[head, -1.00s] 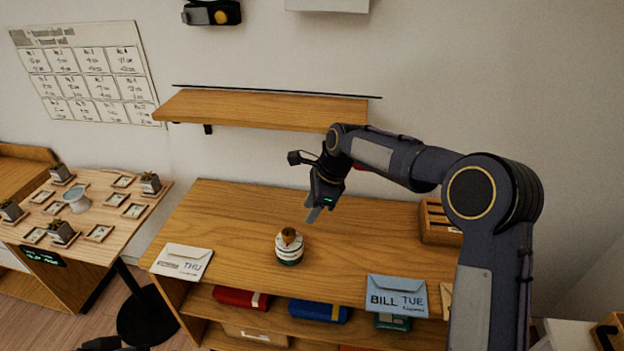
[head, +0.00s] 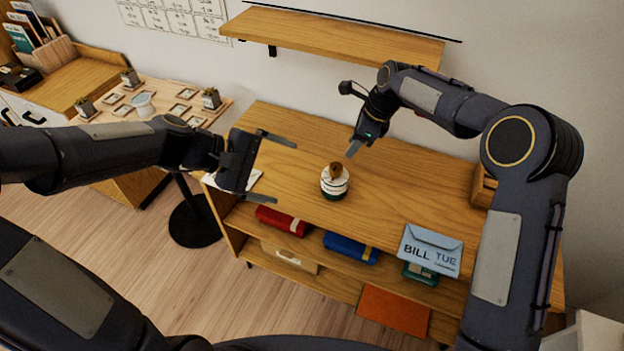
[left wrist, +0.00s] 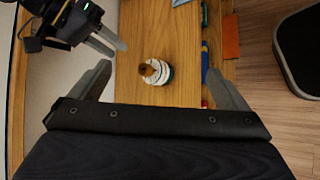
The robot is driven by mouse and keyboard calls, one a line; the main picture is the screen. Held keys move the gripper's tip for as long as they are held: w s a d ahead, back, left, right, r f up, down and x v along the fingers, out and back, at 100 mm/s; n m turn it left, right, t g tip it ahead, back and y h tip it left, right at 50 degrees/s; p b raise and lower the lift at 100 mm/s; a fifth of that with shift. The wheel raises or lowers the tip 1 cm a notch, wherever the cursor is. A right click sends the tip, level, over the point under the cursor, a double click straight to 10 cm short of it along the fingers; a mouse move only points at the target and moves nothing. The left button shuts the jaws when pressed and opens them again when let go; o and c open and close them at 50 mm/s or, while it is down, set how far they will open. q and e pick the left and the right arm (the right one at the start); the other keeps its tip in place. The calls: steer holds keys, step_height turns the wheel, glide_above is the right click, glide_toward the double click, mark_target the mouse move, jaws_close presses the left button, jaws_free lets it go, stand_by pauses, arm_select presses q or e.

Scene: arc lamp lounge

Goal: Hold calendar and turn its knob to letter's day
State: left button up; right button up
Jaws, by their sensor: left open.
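The calendar (head: 334,186), a small round piece with white and dark bands and a brown knob (head: 336,170) on top, stands upright on the wooden shelf top. Its day lettering is too small to read. My left gripper (head: 283,178) is open and empty, to the left of the calendar. In the left wrist view the calendar (left wrist: 158,75) shows between the fingers' lines, apart from them. My right gripper (head: 354,150) hangs just behind and right of the knob, not touching it; its opening is unclear. A blue envelope (head: 430,250) reading BILL TUE lies at the front edge.
A pale envelope (head: 254,178) is mostly hidden behind my left gripper. Red (head: 283,221) and blue (head: 350,248) bundles lie on the lower shelf. A wall shelf (head: 340,37) hangs above. The wood around the calendar is clear.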

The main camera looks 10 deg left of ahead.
arm_select(q)
steer(key=w+d+f+n+h, duration=0.25)
steer(key=w+f+n, duration=0.25)
steer(key=w+f, duration=0.35)
steer(key=n+t, duration=0.2)
steer(key=n, duration=0.5)
glide_toward(335, 180)
steer(key=shift+y, duration=0.25)
steer(key=w+d+f, duration=0.2)
steer(key=shift+w+d+f, duration=0.1)
steer(key=shift+w+f, duration=0.15)
steer(key=shift+f, duration=0.05)
steer(key=shift+n, duration=0.3)
steer(key=shift+x, duration=3.9)
steer(key=shift+w, duration=0.1)
steer(key=c, duration=1.3)
steer(key=shift+c, duration=0.2)
